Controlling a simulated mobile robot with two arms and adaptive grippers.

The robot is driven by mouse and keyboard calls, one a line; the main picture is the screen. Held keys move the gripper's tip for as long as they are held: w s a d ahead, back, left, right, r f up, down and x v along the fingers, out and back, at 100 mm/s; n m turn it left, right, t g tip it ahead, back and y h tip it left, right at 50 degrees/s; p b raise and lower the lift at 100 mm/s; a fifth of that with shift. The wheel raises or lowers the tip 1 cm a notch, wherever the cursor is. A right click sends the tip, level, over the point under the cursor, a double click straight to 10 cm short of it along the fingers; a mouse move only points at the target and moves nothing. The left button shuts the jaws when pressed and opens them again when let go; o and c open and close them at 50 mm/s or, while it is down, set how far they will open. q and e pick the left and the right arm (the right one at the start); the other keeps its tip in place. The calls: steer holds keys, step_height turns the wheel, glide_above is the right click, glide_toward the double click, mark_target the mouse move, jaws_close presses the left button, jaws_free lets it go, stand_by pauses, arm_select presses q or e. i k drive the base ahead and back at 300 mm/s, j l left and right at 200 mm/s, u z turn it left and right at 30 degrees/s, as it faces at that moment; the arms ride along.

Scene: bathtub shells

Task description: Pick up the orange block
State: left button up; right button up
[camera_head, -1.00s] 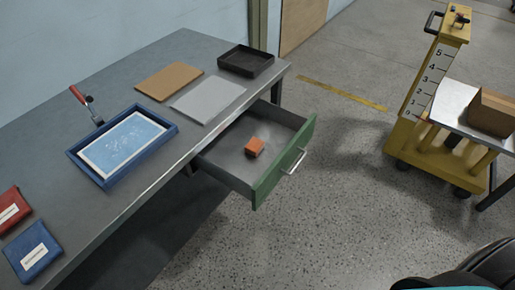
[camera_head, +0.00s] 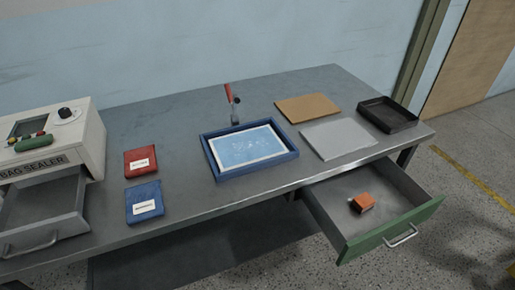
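The orange block (camera_head: 362,202) lies on the floor of an open drawer (camera_head: 339,202) under the right end of the grey table. The drawer has a green front (camera_head: 391,230) with a metal handle. The block is seen from above and nothing covers it. Neither of my grippers shows in the head view.
The grey table (camera_head: 186,222) carries a blue tray (camera_head: 252,175) with a blue-and-white sheet, a black tray (camera_head: 388,114), a brown panel (camera_head: 308,107), a grey panel (camera_head: 338,138), red and blue packets, and a bag sealer (camera_head: 52,140) with its drawer open. Floor shows at the right.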

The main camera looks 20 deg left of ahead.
mark_target(364, 202)
steer(key=i+l+u, duration=0.15)
steer(key=l+u, duration=0.15)
steer(key=l, duration=0.4)
steer(key=l+u, duration=0.3)
steer(key=l, duration=0.4)
steer(key=i, duration=0.05)
